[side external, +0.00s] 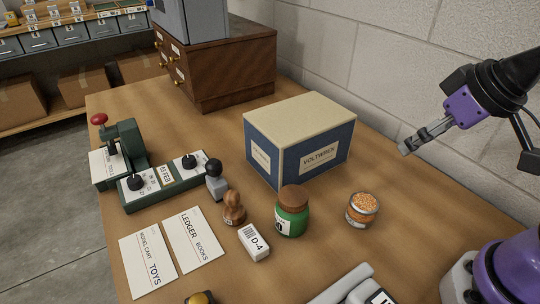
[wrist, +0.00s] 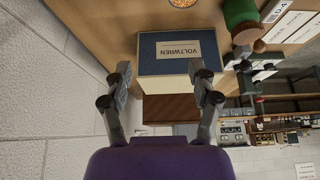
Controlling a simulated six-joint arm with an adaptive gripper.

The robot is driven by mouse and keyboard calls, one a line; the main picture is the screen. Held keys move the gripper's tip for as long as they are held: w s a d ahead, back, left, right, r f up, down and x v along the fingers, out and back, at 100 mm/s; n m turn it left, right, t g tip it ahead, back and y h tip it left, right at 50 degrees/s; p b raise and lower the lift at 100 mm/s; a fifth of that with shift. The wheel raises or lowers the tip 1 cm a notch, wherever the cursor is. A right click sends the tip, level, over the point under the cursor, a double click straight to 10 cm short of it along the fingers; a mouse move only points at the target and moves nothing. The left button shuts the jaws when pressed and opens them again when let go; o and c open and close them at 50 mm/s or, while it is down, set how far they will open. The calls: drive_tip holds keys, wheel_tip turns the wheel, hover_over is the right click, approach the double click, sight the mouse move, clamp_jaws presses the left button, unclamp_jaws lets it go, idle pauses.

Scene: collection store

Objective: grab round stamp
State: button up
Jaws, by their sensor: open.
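A wooden stamp (side external: 234,210) with a rounded handle and a round-looking base stands upright on the table in the side external view, left of the green jar. A second stamp (side external: 215,182), with a black ball handle and a grey block base, stands just behind it. My gripper (side external: 404,148) is open and empty, high at the right, well away from both stamps. In the wrist view my gripper (wrist: 158,84) has its two fingers spread, with the blue box beyond them. I cannot clearly make out the wooden stamp in that view.
A cork-topped green jar (side external: 291,214), a white D-4 block (side external: 254,243) and two cards (side external: 148,262) lie around the wooden stamp. The blue box (side external: 318,160) stands behind the jar. An orange-filled jar (side external: 362,210) is at the right. A green device (side external: 155,190) is left.

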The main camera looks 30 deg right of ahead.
drive_tip(key=n+g+y, duration=0.2)
drive_tip(key=n+y, duration=0.2)
drive_tip(key=y, duration=0.1)
approach(236, 194)
drive_tip(key=x, duration=1)
drive_tip(key=shift+a+f, duration=0.1)
drive_tip(key=shift+f, duration=0.05)
drive_tip(key=shift+c, duration=0.4)
clamp_jaws()
